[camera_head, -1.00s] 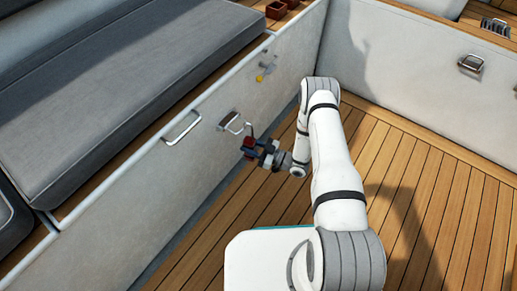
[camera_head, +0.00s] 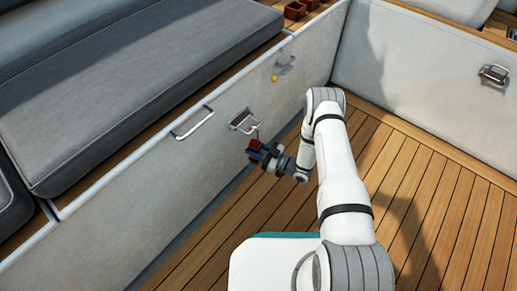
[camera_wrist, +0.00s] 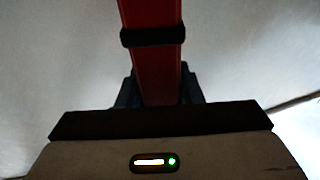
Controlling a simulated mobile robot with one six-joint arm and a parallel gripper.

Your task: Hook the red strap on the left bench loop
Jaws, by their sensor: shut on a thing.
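My gripper (camera_head: 262,156) is shut on the red strap (camera_head: 255,145), low beside the left bench's front panel. In the wrist view the strap (camera_wrist: 152,60) runs upward from between the jaws, with a black band around it; its upper end is out of frame. A thin hook-like piece (camera_head: 257,133) rises above the strap in the head view. It is close to the lower right of a metal loop fitting (camera_head: 243,121) on the panel. I cannot tell whether they touch.
A long metal handle (camera_head: 192,122) is on the panel left of the fitting. A second fitting with a yellow part (camera_head: 283,68) is farther along. A grey cushion (camera_head: 140,85) covers the bench. The wooden floor (camera_head: 440,200) at right is clear.

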